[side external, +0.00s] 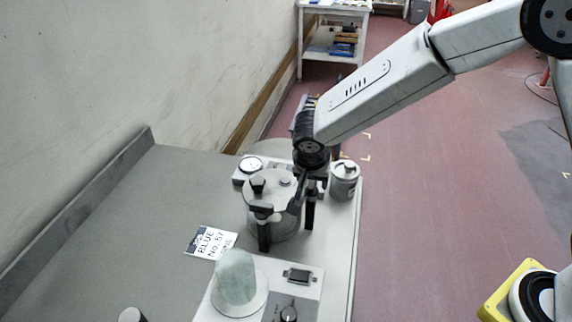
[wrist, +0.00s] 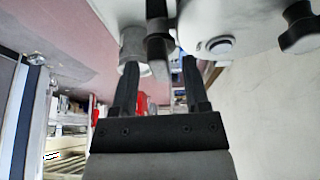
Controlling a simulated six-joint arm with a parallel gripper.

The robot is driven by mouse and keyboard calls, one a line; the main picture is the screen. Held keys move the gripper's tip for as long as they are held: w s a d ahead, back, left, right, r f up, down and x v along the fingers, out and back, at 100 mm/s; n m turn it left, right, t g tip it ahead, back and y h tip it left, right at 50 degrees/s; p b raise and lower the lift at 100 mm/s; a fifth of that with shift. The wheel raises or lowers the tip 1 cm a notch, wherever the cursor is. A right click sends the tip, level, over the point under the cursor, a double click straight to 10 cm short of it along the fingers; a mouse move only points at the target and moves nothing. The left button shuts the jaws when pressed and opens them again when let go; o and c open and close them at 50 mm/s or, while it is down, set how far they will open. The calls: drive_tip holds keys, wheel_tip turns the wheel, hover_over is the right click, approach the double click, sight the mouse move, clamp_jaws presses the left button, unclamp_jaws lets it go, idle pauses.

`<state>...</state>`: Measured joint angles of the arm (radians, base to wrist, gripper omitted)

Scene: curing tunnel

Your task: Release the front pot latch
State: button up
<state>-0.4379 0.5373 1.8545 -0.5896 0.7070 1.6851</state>
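A metal pot (side external: 270,222) with a pale lid stands on the grey bench. One black latch (side external: 264,232) hangs on its near-left side, another (side external: 310,208) on its right side. My gripper (side external: 299,196) points down at the pot's right side, close to the right latch; its fingers are partly hard to separate from it. In the wrist view, my gripper (wrist: 160,68) has its fingers apart, and a black latch bar (wrist: 158,30) shows between the fingertips. I cannot tell whether they touch. The lid (wrist: 220,15) also shows there.
A can (side external: 344,181) stands close to the pot's right, near the bench edge. A dial unit (side external: 240,178) is behind the pot. In front are a greenish dome (side external: 234,277), a panel with a switch (side external: 298,276) and a sign (side external: 211,242). The bench's left side is clear.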

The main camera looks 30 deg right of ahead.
drive_tip(key=shift+r, duration=0.1)
drive_tip(key=v, duration=0.7)
drive_tip(key=shift+s+r, duration=0.15)
drive_tip(key=shift+r, duration=0.15)
idle(0.3)
drive_tip(key=s+d+f+n+y, duration=0.1)
drive_tip(key=s+d+f+n, duration=0.2)
drive_tip(key=s+d, duration=0.4)
drive_tip(key=s+d+f+n+y, duration=0.2)
drive_tip(key=s+d+f+n, duration=0.1)
drive_tip(key=s+d+n, duration=0.3)
drive_tip(key=s+d, duration=0.1)
drive_tip(key=d, duration=0.1)
drive_tip(key=shift+s+d, duration=0.25)
drive_tip(key=shift+d, duration=0.15)
drive_tip(key=shift+o, duration=0.2)
drive_tip(key=shift+f, duration=0.1)
idle(0.3)
